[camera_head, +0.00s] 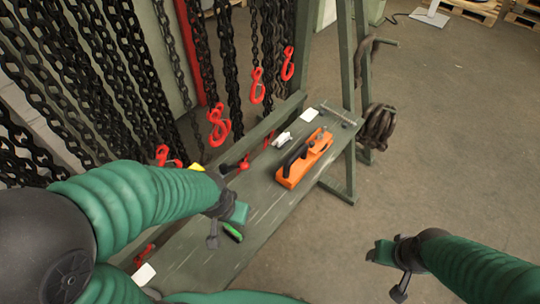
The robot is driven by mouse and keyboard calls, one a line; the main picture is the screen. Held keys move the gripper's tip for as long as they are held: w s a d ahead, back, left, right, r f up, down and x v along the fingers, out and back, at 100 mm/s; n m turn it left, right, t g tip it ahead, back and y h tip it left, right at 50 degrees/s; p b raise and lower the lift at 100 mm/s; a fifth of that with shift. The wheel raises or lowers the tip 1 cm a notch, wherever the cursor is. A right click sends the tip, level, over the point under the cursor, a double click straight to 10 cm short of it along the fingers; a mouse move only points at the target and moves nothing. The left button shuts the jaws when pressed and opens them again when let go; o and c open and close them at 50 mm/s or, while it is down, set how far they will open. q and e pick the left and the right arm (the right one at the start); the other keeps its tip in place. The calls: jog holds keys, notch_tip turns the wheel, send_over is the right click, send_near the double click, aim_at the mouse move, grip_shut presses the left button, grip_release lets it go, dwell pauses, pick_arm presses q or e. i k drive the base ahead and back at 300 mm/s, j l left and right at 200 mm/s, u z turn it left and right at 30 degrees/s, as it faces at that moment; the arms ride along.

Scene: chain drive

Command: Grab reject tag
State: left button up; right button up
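I cannot make out for certain which thing is the reject tag. A small red item (143,254) lies at the near left of the green bench (258,196), partly hidden by my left arm. A bit of yellow (197,167) shows behind my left arm. My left gripper is over the bench, with nothing visibly held. My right gripper (389,263) is over open floor right of the bench, with nothing visibly held. Finger gaps are unclear in both.
An orange tool (305,160) lies on the bench, with a small white item (282,139) beside it. White cards lie at the far end (309,114) and near end (143,274). Black chains with red hooks (218,125) hang along the left.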

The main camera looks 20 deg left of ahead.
aim_at(281, 143)
jog(key=i+l, duration=0.2)
jog(key=i, duration=0.35)
jog(key=i+l, duration=0.2)
jog(key=i, duration=0.3)
jog(key=u, duration=0.5)
jog(key=i+l+u, duration=0.1)
jog(key=u, duration=0.4)
jog(key=l+u, duration=0.1)
jog(key=u, duration=0.4)
jog(key=i+l+u, duration=0.1)
jog(key=u, duration=0.35)
jog(key=l+u, duration=0.1)
jog(key=u, duration=0.4)
